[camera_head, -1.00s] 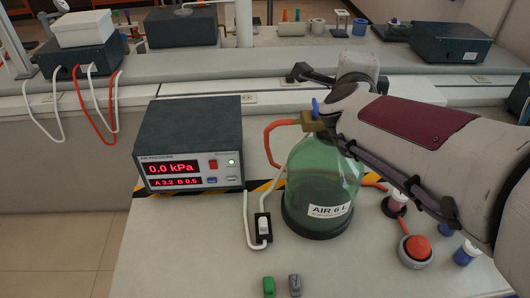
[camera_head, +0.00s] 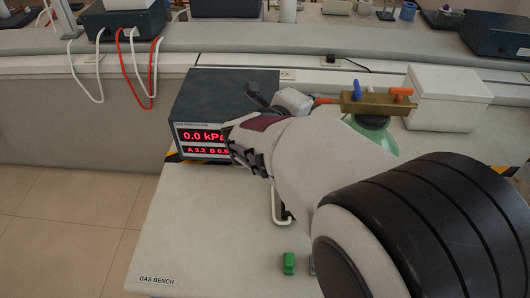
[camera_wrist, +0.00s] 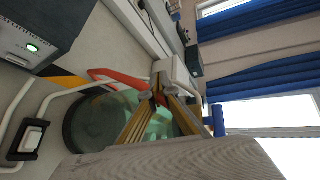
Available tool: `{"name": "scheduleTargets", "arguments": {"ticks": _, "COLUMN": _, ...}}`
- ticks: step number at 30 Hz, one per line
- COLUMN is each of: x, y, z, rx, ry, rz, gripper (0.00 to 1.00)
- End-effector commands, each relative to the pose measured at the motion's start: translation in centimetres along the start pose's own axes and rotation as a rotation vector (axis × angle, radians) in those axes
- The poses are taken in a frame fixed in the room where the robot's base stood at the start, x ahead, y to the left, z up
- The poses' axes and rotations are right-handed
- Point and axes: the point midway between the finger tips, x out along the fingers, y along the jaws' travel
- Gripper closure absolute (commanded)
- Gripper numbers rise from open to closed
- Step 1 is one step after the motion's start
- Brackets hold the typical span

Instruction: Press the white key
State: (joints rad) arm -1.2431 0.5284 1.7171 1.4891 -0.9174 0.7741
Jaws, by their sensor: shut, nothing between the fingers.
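A white rocker key (camera_wrist: 33,138) on a black base lies at the left of the wrist view, beside the green bottle. My arm hides it in the head view. The air pressure box (camera_head: 222,97) shows red digits, 0.0 kPa above A 3.2 B 0.5. My arm covers the right part of its panel. In the wrist view the box (camera_wrist: 50,22) shows a lit green button. My gripper (camera_wrist: 158,90) is shut and empty, its fingertips together in front of the bottle, apart from the rocker key. Its fingertips are not clear in the head view.
The green bottle (camera_head: 379,137) stands behind my arm, with a brass manifold (camera_head: 377,104) carrying blue and orange handles above. A white box (camera_head: 449,98) is at the back right. A green block (camera_head: 288,263) lies near the front. The bench's left front (camera_head: 205,240) is clear.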

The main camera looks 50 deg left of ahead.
Motion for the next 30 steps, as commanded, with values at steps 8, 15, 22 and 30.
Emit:
{"name": "scheduleTargets", "arguments": {"ticks": 8, "x": -1.4, "y": 8.4, "z": 1.6, "rx": -0.072, "ry": 0.011, "rz": 0.082, "gripper": 1.0}}
{"name": "scheduleTargets", "arguments": {"ticks": 15, "x": -3.1, "y": 15.6, "z": 2.1, "rx": -0.141, "ry": 0.027, "rz": 0.145, "gripper": 1.0}}
{"name": "scheduleTargets", "arguments": {"ticks": 22, "x": -5.0, "y": 22.1, "z": 2.0, "rx": -0.209, "ry": 0.045, "rz": 0.197, "gripper": 1.0}}
{"name": "scheduleTargets", "arguments": {"ticks": 30, "x": -6.4, "y": 26.1, "z": 1.4, "rx": -0.256, "ry": 0.061, "rz": 0.226, "gripper": 1.0}}
